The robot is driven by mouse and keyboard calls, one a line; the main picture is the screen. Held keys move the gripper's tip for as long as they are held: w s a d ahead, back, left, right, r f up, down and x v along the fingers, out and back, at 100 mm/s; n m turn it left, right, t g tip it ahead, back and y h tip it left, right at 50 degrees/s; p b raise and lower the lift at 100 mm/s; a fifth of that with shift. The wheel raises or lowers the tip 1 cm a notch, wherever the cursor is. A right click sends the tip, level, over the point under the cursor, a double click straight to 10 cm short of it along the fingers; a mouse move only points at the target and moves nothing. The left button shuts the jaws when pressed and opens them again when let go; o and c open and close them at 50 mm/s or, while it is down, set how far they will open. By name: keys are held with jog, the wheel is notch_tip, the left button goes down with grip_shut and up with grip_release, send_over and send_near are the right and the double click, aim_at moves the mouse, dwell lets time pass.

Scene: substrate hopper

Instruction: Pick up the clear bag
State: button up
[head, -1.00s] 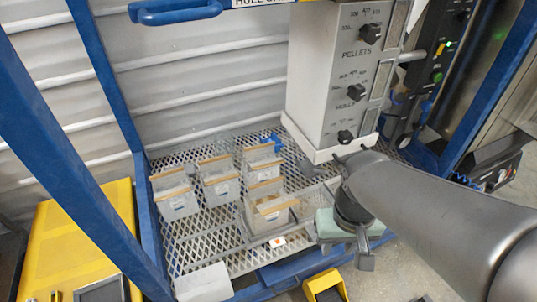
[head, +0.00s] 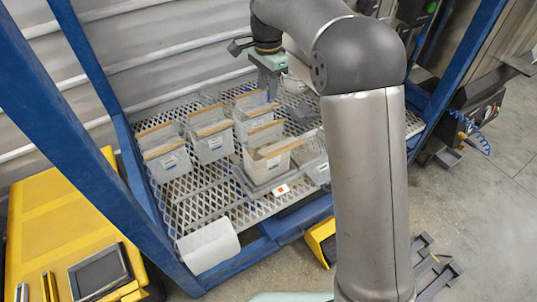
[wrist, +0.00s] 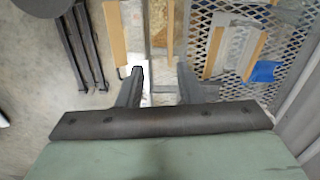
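I cannot single out a clear bag with certainty. Several pale, boxy bags or bins with tan top strips stand on a metal mesh shelf (head: 188,208). The nearest one (head: 268,168) has an open top with tan contents. Others stand behind and to its left, such as the left one (head: 166,163). My gripper (head: 268,88) is raised above the back of the shelf, apart from the bags. In the wrist view my gripper (wrist: 161,82) has its two dark fingers spread, with nothing seen held. Tan strips (wrist: 115,35) show beyond the fingers.
Blue frame posts (head: 92,110) flank the shelf. A white curved sheet (head: 208,245) sits at its front left corner, and a yellow cabinet (head: 60,225) stands left. A blue object (wrist: 264,72) lies on the mesh in the wrist view. My arm hides the shelf's right part.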

jog(key=w+a+f, duration=0.1)
jog(key=b, duration=0.1)
send_over(266, 137)
jog(key=shift+m, duration=0.4)
jog(key=f, duration=1.2)
jog(key=shift+a, duration=0.25)
jog(key=shift+w+d+f+b, duration=0.1)
jog(key=shift+d+f+b, duration=0.1)
jog(key=shift+f, duration=1.2)
jog(key=shift+w+d+f+b, duration=0.1)
jog(key=shift+f+b, duration=0.1)
jog(key=shift+f, duration=1.15)
jog(key=shift+r, duration=0.1)
grip_shut()
